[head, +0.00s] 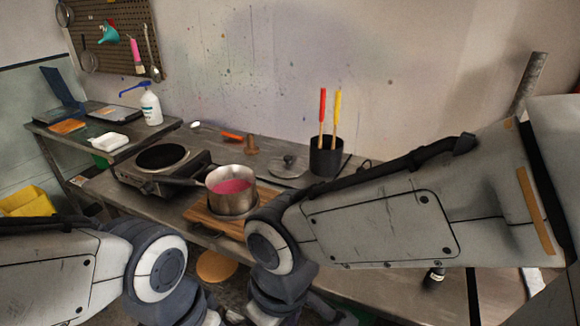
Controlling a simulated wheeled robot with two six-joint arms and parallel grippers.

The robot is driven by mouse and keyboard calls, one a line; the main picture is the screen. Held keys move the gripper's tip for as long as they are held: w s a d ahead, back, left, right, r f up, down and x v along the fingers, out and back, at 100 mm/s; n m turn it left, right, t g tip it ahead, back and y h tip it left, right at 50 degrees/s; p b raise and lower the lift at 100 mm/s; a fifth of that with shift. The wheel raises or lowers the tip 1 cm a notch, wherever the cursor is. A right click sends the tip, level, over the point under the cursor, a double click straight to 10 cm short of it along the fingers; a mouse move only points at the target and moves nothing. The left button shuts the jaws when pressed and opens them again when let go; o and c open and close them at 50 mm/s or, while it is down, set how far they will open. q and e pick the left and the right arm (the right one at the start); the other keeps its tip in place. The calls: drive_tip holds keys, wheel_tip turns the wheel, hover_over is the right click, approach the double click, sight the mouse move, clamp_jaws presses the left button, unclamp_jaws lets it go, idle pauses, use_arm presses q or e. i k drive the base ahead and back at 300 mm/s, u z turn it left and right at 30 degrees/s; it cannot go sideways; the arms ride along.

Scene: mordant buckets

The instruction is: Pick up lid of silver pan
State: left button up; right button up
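The silver pan (232,204) stands on a wooden board in the middle of the workbench. It is uncovered and holds pink liquid, and its handle points left toward the hot plate. A round grey lid with a knob (289,166) lies flat on the bench behind and to the right of the pan, left of a black pot. Both my arms reach in at the front and bend down out of the picture. Neither gripper shows, so what they hold is hidden. My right arm covers the bench's front right part and comes close to the pan's right side.
A hot plate (163,166) stands left of the pan on the bench. A black pot (326,158) with red- and yellow-handled tools stands just right of the lid. A side table at the left holds a spray bottle (151,107). A wooden stool (216,266) is below the bench.

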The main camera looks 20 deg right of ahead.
sight(288, 166)
drive_tip(key=u, duration=0.75)
drive_tip(key=k, duration=1.05)
drive_tip(key=u, duration=1.15)
drive_tip(key=i, duration=1.8)
drive_tip(key=z, duration=0.75)
drive_tip(key=i, duration=1)
drive_tip(key=z, duration=1.7)
drive_tip(key=i, duration=0.75)
drive_tip(key=z, duration=0.8)
